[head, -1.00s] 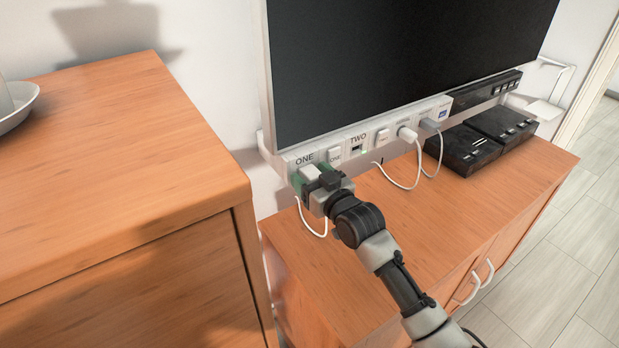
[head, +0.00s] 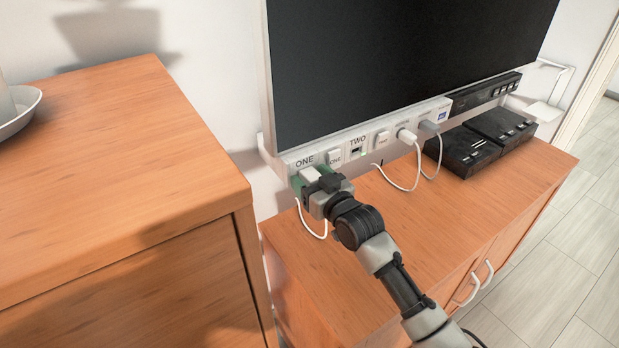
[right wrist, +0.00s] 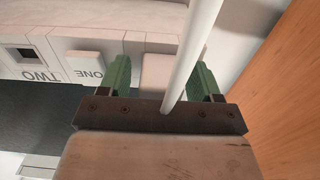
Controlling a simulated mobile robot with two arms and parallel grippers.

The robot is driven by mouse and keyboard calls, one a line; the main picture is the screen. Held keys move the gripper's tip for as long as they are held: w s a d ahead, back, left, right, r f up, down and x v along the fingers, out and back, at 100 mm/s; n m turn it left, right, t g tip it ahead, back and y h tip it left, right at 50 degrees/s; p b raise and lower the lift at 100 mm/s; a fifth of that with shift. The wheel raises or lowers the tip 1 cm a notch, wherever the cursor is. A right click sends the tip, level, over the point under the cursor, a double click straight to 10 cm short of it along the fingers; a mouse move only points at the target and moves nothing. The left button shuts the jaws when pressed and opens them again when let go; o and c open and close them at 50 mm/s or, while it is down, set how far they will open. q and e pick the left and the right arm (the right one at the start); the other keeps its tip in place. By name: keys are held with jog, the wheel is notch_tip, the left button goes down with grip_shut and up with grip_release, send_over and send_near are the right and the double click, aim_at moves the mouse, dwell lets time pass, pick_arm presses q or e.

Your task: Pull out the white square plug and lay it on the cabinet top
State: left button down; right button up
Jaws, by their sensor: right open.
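A white square plug (head: 309,173) sits in the socket marked ONE, at the left end of the white strip under the screen. My right gripper (head: 312,178) is at this plug, its green fingers open on either side. In the right wrist view the plug (right wrist: 156,72) shows between the two fingers (right wrist: 162,78), with a gap visible on each side. A thick white cable crosses in front and hides part of the plug. The low cabinet top (head: 450,200) lies below the strip. My left gripper is not in view.
A white plug (head: 405,134) and a grey plug (head: 428,126), both with cables, are farther right on the strip (head: 370,155). Black boxes (head: 465,150) stand at the cabinet's back right. A taller wooden cabinet (head: 110,150) is at left. The low top's front middle is clear.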

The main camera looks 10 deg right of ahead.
jog(key=shift+p, duration=0.3)
dwell(0.5)
grip_shut()
jog(key=shift+s+d+p, duration=0.15)
jog(key=shift+s+p, duration=0.15)
jog(key=shift+p, duration=0.05)
jog(key=shift+s+d+r+p, duration=0.1)
jog(key=shift+s+d+p, duration=0.2)
jog(key=shift+s, duration=0.35)
jog(key=shift+p+v, duration=1.35)
jog(key=shift+v, duration=0.6)
